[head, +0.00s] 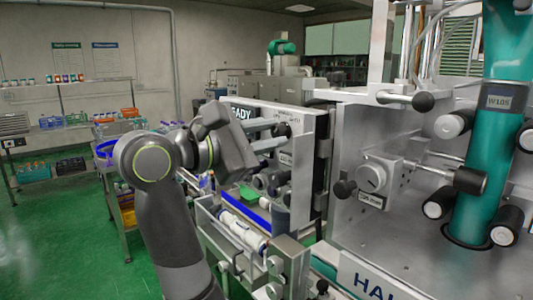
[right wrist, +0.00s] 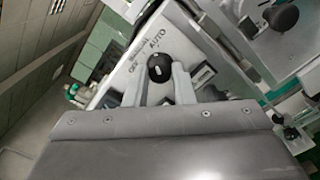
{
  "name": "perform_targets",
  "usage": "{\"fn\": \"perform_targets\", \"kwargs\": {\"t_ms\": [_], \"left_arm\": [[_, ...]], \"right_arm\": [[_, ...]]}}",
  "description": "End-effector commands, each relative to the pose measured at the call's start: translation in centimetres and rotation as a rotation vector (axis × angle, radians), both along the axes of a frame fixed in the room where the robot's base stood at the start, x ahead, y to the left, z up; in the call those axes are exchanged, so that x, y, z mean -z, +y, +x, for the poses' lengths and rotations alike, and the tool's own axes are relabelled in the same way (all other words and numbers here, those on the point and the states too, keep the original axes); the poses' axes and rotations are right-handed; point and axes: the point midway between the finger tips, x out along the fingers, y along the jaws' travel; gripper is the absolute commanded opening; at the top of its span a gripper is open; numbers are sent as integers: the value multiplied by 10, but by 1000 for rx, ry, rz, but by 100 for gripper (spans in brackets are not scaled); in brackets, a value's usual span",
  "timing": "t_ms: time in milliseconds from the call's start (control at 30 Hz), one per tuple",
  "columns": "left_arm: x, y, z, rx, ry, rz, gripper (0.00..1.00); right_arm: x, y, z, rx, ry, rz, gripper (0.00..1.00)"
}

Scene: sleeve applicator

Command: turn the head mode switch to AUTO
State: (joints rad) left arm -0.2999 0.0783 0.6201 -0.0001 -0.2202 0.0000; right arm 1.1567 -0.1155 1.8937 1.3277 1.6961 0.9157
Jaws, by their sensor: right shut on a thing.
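The head mode switch (right wrist: 159,68) is a round black knob on a light panel in the right wrist view. Labels run around it, and AUTO (right wrist: 158,42) is printed above it. A small pale mark shows on the knob, but I cannot tell which label it points to. My right gripper (right wrist: 164,82) is shut on the knob, one finger at each side. In the head view my right gripper (head: 276,134) reaches the panel from the left, and the knob (head: 283,129) shows dark at its fingertips. My left gripper is out of view.
The applicator's large metal frame (head: 405,240) with a teal column (head: 490,150) fills the right side. A roller unit (head: 240,232) stands below my right arm. Shelves with bins (head: 70,165) are at the far left. Green floor (head: 60,250) is clear at left.

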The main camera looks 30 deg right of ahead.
Motion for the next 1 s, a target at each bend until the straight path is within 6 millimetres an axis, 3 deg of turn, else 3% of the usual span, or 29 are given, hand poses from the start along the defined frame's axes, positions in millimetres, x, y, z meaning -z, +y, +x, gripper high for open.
{"fn": "perform_targets", "kwargs": {"t_ms": [33,333,967,1000], "left_arm": [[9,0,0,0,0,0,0],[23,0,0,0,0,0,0],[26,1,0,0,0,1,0],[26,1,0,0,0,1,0]], "right_arm": [[3,0,0,0,-35,1,0],[1,0,0,1,-183,13,0],[-1,0,0,0,-232,18,0],[-1,0,0,0,-232,18,27]]}}
